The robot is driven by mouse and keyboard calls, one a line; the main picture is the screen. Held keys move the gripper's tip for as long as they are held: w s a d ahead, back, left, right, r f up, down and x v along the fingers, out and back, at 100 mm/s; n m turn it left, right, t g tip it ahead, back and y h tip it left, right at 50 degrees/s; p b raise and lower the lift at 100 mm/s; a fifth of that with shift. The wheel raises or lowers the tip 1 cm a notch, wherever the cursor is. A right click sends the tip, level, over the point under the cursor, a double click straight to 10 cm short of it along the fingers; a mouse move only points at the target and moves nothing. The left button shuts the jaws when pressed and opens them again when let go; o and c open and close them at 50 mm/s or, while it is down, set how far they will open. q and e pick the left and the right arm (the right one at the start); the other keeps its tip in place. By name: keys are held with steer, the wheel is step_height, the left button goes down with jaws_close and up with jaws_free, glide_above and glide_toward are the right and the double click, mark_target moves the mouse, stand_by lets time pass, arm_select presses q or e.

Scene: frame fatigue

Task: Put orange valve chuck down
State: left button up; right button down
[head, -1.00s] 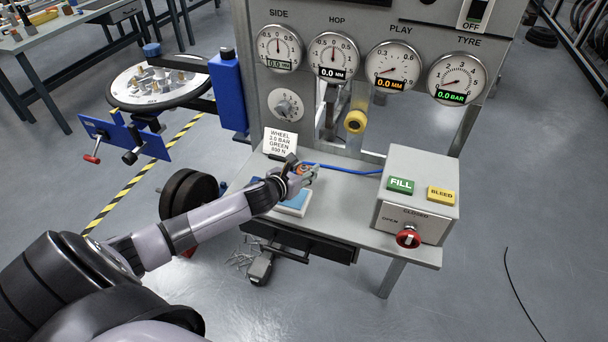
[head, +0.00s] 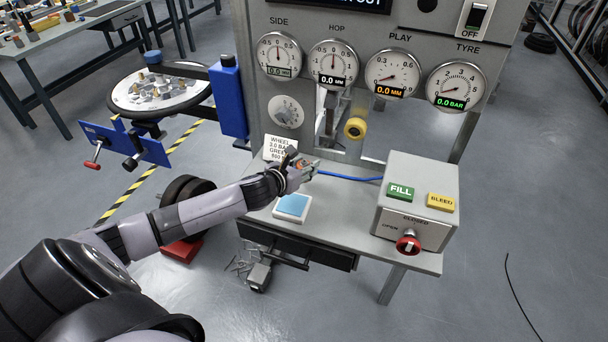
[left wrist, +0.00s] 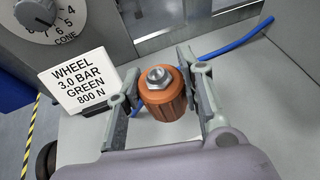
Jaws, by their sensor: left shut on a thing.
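The orange valve chuck (left wrist: 163,97), with a metal nut-like tip, sits between the fingers of my left gripper (left wrist: 163,88) in the left wrist view. In the head view my left gripper (head: 304,168) is shut on the chuck, over the back left of the grey bench (head: 345,215). A blue hose (head: 345,176) runs right from beside the gripper; it also shows in the left wrist view (left wrist: 235,38). The gripper hides most of the chuck in the head view. I cannot tell whether the chuck touches the bench. My right gripper is not in view.
A white card (head: 279,147) stands just left of the gripper. A blue-topped pad (head: 292,207) lies in front. A control box (head: 418,195) with FILL and BLEED buttons and a red knob stands at the right. The bench middle is clear.

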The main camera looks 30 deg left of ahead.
arm_select(q)
step_height(320, 180, up, 15)
steer(key=p, duration=0.2)
glide_toward(304, 164)
steer(key=d, duration=0.4)
steer(key=s+d+f+p, duration=0.1)
steer(key=s+d+f, duration=0.15)
steer(key=s, duration=0.45)
steer(key=s+d+f, duration=0.1)
steer(key=s+f, duration=0.2)
steer(key=s, duration=0.3)
steer(key=w+b, duration=0.1)
steer(key=w, duration=0.7)
steer(key=w+b, duration=0.1)
steer(key=w, duration=0.7)
steer(key=shift+w+a+r, duration=0.15)
steer(key=shift+w+a, duration=0.05)
steer(key=shift+w, duration=0.05)
steer(key=w+b, duration=0.3)
steer(key=w, duration=0.4)
steer(key=w+b, duration=0.3)
steer(key=w, duration=0.5)
steer(key=shift+w+a, duration=0.1)
steer(key=shift+a, duration=0.15)
step_height(304, 164, down, 4)
steer(key=b, duration=0.4)
steer(key=shift+r+b, duration=0.15)
steer(key=shift+b, duration=0.15)
steer(key=shift+r, duration=0.1)
